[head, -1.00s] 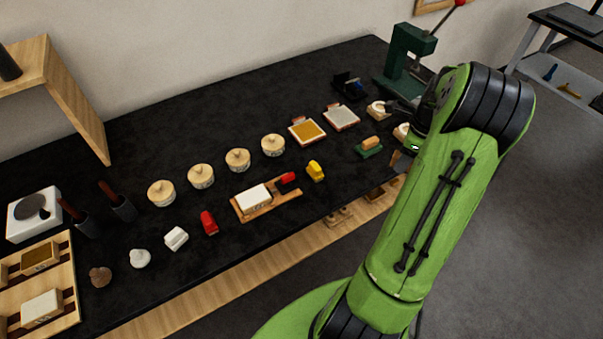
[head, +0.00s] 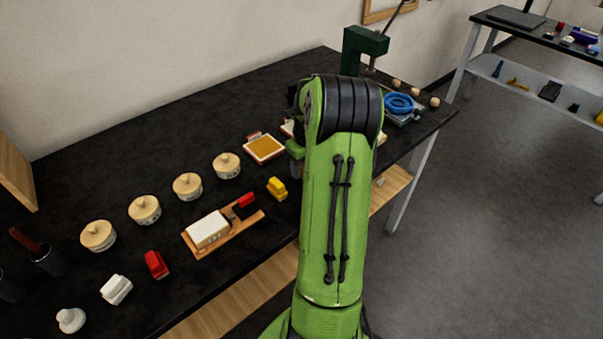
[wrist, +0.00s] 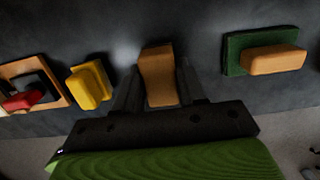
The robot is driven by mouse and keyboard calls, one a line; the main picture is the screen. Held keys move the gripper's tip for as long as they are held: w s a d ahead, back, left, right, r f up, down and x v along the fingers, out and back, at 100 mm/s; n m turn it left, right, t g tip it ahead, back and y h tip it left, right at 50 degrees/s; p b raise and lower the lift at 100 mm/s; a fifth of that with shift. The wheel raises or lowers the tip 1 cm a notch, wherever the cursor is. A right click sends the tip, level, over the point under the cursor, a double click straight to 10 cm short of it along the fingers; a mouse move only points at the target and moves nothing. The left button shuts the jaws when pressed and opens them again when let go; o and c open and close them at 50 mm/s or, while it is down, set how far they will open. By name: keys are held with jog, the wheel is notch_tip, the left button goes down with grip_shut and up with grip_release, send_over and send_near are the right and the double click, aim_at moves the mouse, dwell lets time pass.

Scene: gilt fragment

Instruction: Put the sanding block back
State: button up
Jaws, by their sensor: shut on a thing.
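My gripper (wrist: 159,70) is shut on a tan, waisted block (wrist: 158,78), apparently the sanding block, which sits between the two fingers in the wrist view. I cannot tell whether the block touches the dark bench below. A green pad with a tan block on it (wrist: 234,56) lies to the right of my gripper. A yellow block (wrist: 90,87) lies to its left; it also shows in the head view (head: 277,188). In the head view my arm hides the gripper and the held block.
A wooden tray (head: 230,236) with a white block and a red piece lies left of the yellow block. Several lidded round pots (head: 187,187) line the bench (head: 120,140) behind. A green press (head: 358,50) stands at the back.

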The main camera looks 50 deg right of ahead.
jog(key=shift+f, duration=0.6)
jog(key=shift+f, duration=0.15)
jog(key=o, duration=1)
